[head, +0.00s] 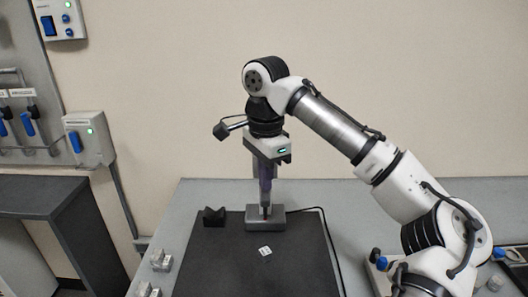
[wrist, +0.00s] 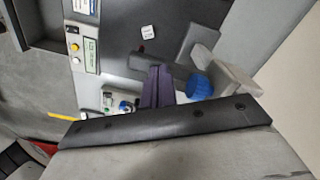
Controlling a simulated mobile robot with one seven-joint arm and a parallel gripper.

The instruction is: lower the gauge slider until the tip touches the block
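The gauge stand's grey base (head: 265,223) sits on the dark mat, under my gripper (head: 266,184). My gripper points down with purple fingers, directly in front of or around the gauge column; I cannot tell which. In the wrist view the purple fingers (wrist: 157,88) look close together, and a blue knob (wrist: 199,87) is beside them. The slider, the tip and any gap between tip and block are hidden or too small to make out. I cannot tell whether the fingers hold the slider.
A black V-shaped block (head: 213,217) stands left of the base. A small white tag (head: 265,251) lies in front of it on the mat (head: 250,280). A cable runs along the mat's right side. Small grey pieces (head: 160,260) stand at the left edge. The mat's front is clear.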

